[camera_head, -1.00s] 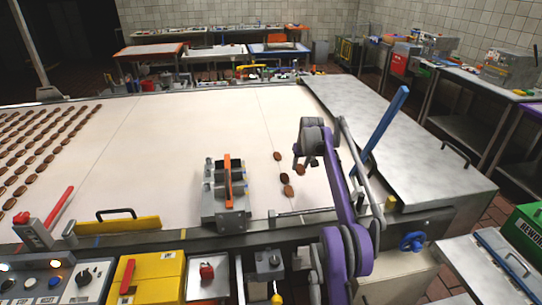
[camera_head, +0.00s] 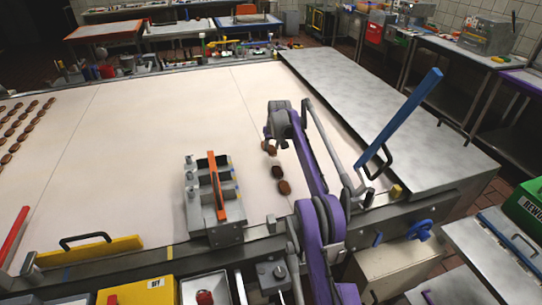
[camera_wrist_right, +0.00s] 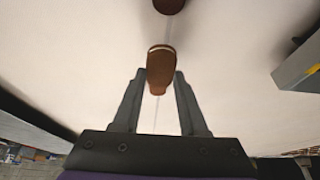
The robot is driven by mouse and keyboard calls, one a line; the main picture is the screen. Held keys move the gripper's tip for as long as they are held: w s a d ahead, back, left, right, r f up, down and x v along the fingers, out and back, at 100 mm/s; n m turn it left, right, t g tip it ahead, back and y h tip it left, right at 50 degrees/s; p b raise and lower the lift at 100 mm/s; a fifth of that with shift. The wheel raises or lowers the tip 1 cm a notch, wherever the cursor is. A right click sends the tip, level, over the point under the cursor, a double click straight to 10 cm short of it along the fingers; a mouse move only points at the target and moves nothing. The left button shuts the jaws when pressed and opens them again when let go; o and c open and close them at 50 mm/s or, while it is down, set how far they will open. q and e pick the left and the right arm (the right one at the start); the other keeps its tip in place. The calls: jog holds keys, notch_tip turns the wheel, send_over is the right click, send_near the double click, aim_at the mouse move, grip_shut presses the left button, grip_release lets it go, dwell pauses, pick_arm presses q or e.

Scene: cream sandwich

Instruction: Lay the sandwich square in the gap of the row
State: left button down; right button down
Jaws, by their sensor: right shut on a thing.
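The brown sandwich piece (camera_wrist_right: 160,72), with a pale cream edge, sits between the fingers of my right gripper (camera_wrist_right: 159,78) in the right wrist view. The right gripper (camera_head: 271,141) is shut on it, over the pale belt in the head view. Two brown pieces of the row (camera_head: 277,172) (camera_head: 284,187) lie close together just nearer than the gripper. Another brown piece (camera_wrist_right: 169,4) shows at the top edge of the wrist view, apart from the held one. The gripper and arm partly hide the gap and the brown shapes there. My left gripper is out of view.
A grey fixture with an orange bar (camera_head: 213,185) stands left of the row. A steel cover (camera_head: 370,105) lies right of the belt, and a blue lever (camera_head: 400,118) rises beside my arm. More brown pieces (camera_head: 22,130) lie far left.

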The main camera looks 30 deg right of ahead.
aim_at(272, 150)
jog(key=shift+w+f+b, duration=0.2)
jog(key=shift+f+b, duration=0.1)
jog(key=shift+f, duration=1.55)
jog(key=shift+f, duration=0.2)
jog(key=shift+c, duration=2.2)
grip_release()
jog(key=shift+r, duration=0.1)
jog(key=v, duration=1.2)
